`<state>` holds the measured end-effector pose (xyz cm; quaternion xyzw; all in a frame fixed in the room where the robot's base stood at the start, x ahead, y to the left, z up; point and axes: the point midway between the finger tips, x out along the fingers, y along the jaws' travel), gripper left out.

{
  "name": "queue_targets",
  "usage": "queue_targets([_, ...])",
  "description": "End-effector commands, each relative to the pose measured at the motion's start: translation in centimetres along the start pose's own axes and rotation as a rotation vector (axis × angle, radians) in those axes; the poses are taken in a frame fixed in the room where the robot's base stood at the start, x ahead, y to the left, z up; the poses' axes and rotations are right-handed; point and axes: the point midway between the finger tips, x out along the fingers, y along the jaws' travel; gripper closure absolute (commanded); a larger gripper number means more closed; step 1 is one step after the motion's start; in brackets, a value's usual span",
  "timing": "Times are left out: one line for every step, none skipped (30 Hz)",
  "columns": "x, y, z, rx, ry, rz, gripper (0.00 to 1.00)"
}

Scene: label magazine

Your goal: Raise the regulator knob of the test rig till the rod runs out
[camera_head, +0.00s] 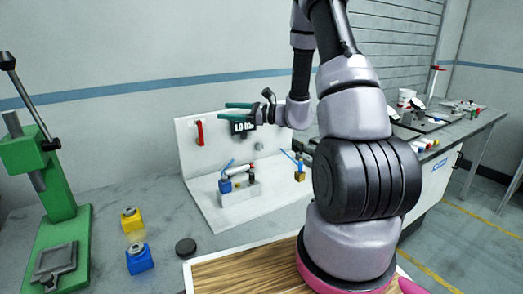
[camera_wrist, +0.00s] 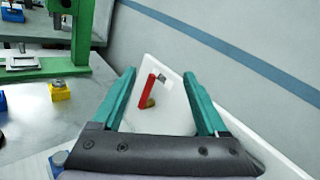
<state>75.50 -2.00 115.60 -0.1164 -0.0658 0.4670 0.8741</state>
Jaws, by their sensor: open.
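The test rig (camera_head: 196,163) is a white upright panel on a white base. A red lever-like part (camera_head: 200,133) is on the panel's left. In the wrist view the red part (camera_wrist: 146,93) shows between the fingers, with a brass piece below it. A small dark display reading "LO" (camera_head: 242,128) is partly hidden by my gripper. A blue fitting (camera_head: 225,185) and a grey block (camera_head: 246,190) stand on the base. I cannot tell which part is the regulator knob. My gripper (camera_head: 233,115) is open and empty, in front of the panel's upper part; its teal fingers show in the wrist view (camera_wrist: 159,74).
A green press (camera_head: 58,222) stands at the left, with a yellow block (camera_head: 132,220), a blue block (camera_head: 139,259) and a dark puck (camera_head: 186,247) near it. A wooden board (camera_head: 245,272) lies in front. Another bench (camera_head: 455,128) stands at the right.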

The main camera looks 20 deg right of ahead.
Motion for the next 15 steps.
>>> queue_targets([-0.7,-1.4,-3.1,0.056,0.001,-0.087,0.24])
queue_targets([-1.2,-2.2,-4.7,0.08,0.001,-0.142,0.24])
queue_targets([-1.9,-3.3,-6.9,0.112,0.002,-0.217,0.24])
queue_targets([-2.6,-4.0,-8.6,0.132,0.006,-0.272,0.24])
queue_targets([-3.3,-4.7,-10.3,0.153,0.011,-0.327,0.24])
queue_targets([-4.4,-5.4,-12.5,0.175,0.02,-0.4,0.24])
queue_targets([-5.3,-5.8,-14.1,0.19,0.028,-0.451,0.24])
queue_targets([-6.1,-6.2,-15.7,0.202,0.037,-0.5,0.24])
queue_targets([-7.2,-6.5,-17.6,0.217,0.05,-0.558,0.24])
queue_targets([-8.1,-6.6,-18.8,0.226,0.059,-0.599,0.24])
queue_targets([-8.8,-6.8,-20.0,0.233,0.068,-0.637,0.24])
queue_targets([-9.8,-6.9,-21.3,0.239,0.08,-0.679,0.24])
queue_targets([-10.3,-6.9,-22.1,0.244,0.088,-0.705,0.24])
queue_targets([-10.9,-6.9,-22.8,0.247,0.094,-0.728,0.24])
queue_targets([-11.4,-6.9,-23.5,0.249,0.102,-0.751,0.24])
